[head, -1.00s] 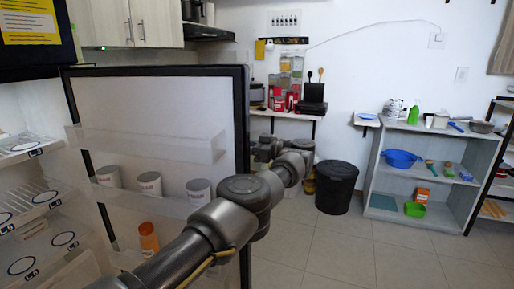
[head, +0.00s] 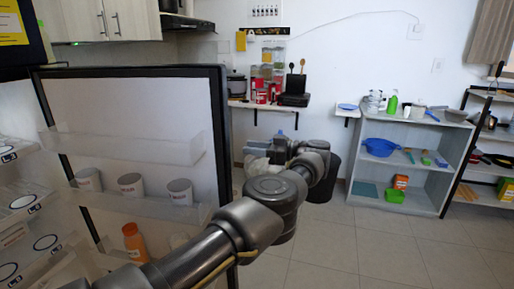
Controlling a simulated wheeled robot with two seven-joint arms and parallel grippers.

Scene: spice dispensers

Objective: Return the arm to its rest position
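My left arm reaches in from the bottom of the head view, across the front of the open fridge door (head: 140,105), and bends at a dark grey elbow. Its gripper (head: 262,157) is small and pale beyond the wrist, just right of the door's edge. The wrist and forearm partly cover it, so I cannot tell whether its fingers are open or shut, or whether they hold anything. My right gripper is not in view.
Several white canisters (head: 130,185) and an orange bottle (head: 135,242) stand in the door's shelves. A black bin (head: 329,185) is partly hidden behind my arm. A grey shelf unit (head: 398,160) holds a blue bowl (head: 380,147). The tiled floor at right is clear.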

